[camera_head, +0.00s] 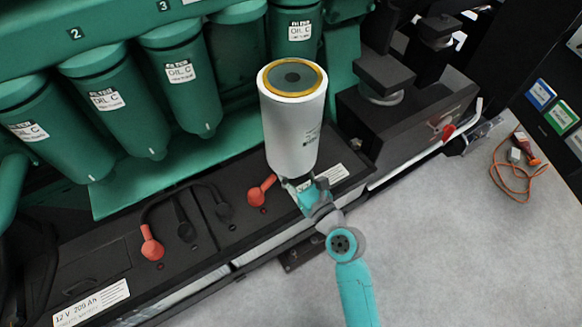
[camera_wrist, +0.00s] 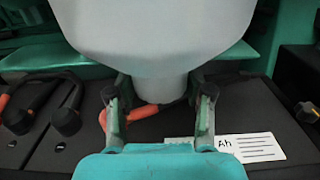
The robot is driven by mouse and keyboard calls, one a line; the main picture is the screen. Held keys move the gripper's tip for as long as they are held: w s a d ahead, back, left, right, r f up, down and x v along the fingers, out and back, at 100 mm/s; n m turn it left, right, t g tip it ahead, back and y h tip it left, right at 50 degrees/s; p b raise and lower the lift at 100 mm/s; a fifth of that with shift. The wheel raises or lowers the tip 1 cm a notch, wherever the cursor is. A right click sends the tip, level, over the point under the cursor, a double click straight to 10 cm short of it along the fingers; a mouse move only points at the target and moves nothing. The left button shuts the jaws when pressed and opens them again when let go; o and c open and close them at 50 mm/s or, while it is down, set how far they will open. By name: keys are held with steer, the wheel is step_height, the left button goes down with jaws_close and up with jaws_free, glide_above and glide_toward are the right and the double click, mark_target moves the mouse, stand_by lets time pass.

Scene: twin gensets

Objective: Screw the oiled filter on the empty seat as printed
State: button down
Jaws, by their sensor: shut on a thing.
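A white filter (camera_head: 291,130) stands upright in my gripper, its open end up, with a yellow ring and a dark centre on top. My gripper (camera_head: 303,187) is shut on the filter's narrow lower end. In the wrist view the filter (camera_wrist: 155,40) fills the upper middle, and the fingers of my gripper (camera_wrist: 160,98) sit on both sides of its narrow neck. Several green filters (camera_head: 183,78) labelled OIL C hang in a row on the green engine. The empty seat cannot be made out; the held filter covers part of the engine behind it.
Black battery boxes (camera_head: 85,260) with red and black terminal caps lie below the filter row. A dark block (camera_head: 400,115) stands right of the held filter. An orange cable (camera_head: 513,180) lies on the grey floor at right. The floor at lower right is clear.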

steer(key=shift+r+x, duration=0.15)
steer(key=shift+x, duration=5.3)
steer(key=shift+r+x, duration=0.15)
steer(key=shift+x, duration=5.25)
steer(key=shift+a, duration=0.1)
steer(key=shift+r, duration=1.05)
steer(key=shift+s+f, duration=0.1)
steer(key=shift+f, duration=0.35)
